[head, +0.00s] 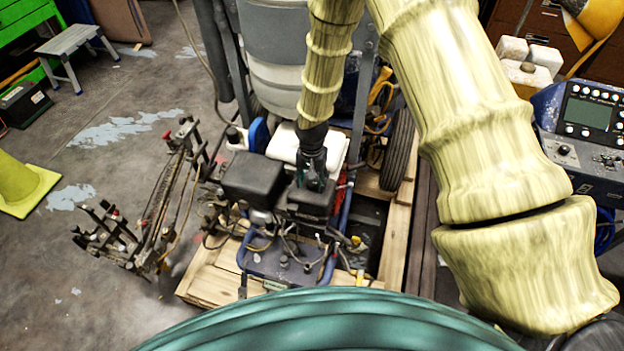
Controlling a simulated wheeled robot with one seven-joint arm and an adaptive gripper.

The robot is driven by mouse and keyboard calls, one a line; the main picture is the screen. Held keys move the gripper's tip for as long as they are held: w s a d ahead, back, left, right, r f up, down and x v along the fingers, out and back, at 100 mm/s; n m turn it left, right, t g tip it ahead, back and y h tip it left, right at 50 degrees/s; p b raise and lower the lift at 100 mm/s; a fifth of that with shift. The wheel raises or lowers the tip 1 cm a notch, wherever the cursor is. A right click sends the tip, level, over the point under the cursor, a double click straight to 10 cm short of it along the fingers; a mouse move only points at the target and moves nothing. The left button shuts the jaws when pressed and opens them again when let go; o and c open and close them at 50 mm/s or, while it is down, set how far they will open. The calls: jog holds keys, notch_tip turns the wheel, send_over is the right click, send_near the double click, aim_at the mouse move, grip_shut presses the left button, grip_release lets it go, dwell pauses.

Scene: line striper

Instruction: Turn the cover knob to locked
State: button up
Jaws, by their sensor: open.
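The line striper (285,262) stands on a wooden pallet, with its blue frame, hoses and black boxes in view. My gripper (311,187) points down over a dark box (310,203) in the middle of the machine. The gripper is open. I cannot tell whether its fingertips touch the box. I cannot make out the cover knob; it may be hidden behind the gripper or too small to see, so its setting does not show. A second black cover (253,178) sits just left of the gripper. A white part (283,145) lies behind it.
The pallet (212,284) lies under the machine. A large pale tank (272,60) stands behind the gripper. A metal rack (160,205) with spray parts is at the left. A control console (586,125) is at the right. The floor (115,90) further left is mostly open.

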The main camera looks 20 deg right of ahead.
jog(key=c, duration=1)
jog(key=shift+c, duration=0.2)
jog(key=shift+n, duration=0.3)
jog(key=n, duration=1.3)
jog(key=shift+n, duration=2.1)
